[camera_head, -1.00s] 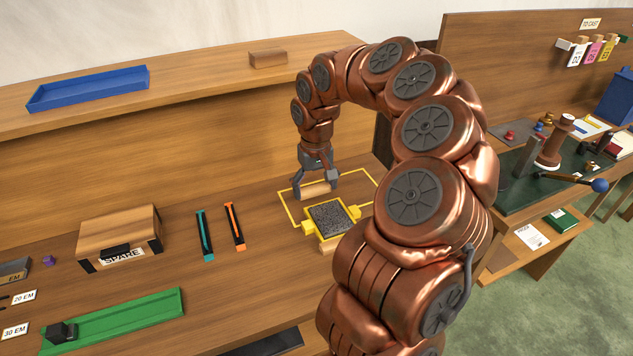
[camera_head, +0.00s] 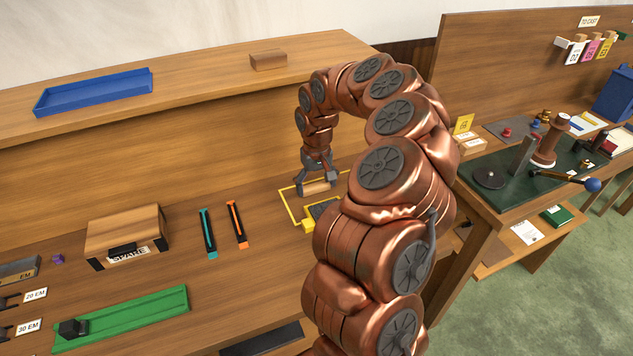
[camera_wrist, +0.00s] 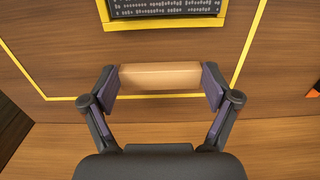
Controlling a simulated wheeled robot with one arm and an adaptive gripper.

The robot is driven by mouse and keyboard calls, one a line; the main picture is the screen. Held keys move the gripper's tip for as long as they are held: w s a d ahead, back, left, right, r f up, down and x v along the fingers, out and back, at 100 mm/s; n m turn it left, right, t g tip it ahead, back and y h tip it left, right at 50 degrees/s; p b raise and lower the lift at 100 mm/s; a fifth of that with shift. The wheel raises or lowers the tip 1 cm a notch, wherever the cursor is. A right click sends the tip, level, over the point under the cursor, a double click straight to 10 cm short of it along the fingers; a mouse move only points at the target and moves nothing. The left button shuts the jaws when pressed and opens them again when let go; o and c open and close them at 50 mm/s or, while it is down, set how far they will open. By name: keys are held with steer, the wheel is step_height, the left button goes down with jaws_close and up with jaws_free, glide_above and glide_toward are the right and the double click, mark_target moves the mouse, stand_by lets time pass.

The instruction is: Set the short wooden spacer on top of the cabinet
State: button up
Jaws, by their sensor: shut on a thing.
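My gripper (camera_head: 317,187) is shut on a short wooden spacer (camera_wrist: 160,77), a plain light-brown block held crosswise between the two fingertips. The spacer also shows in the head view (camera_head: 316,188), low over the yellow-outlined area of the bench; I cannot tell whether it touches the surface. The cabinet (camera_head: 200,60) is the raised wooden body at the back, with a flat top. A second wooden block (camera_head: 268,61) lies on that top, to the right.
A blue tray (camera_head: 93,92) lies on the cabinet top at left, with bare wood between it and the block. A yellow-framed type block (camera_wrist: 165,10) is close to my gripper. A SPARE box (camera_head: 126,236), a teal tool (camera_head: 208,233), an orange tool (camera_head: 236,225) and a green tray (camera_head: 125,318) lie on the bench.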

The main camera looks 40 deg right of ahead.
mark_target(317, 187)
steer(key=shift+f, duration=0.2)
steer(key=o, duration=0.7)
steer(key=shift+o, duration=0.2)
steer(key=shift+r, duration=0.15)
step_height(317, 187, up, 12)
steer(key=b, duration=0.3)
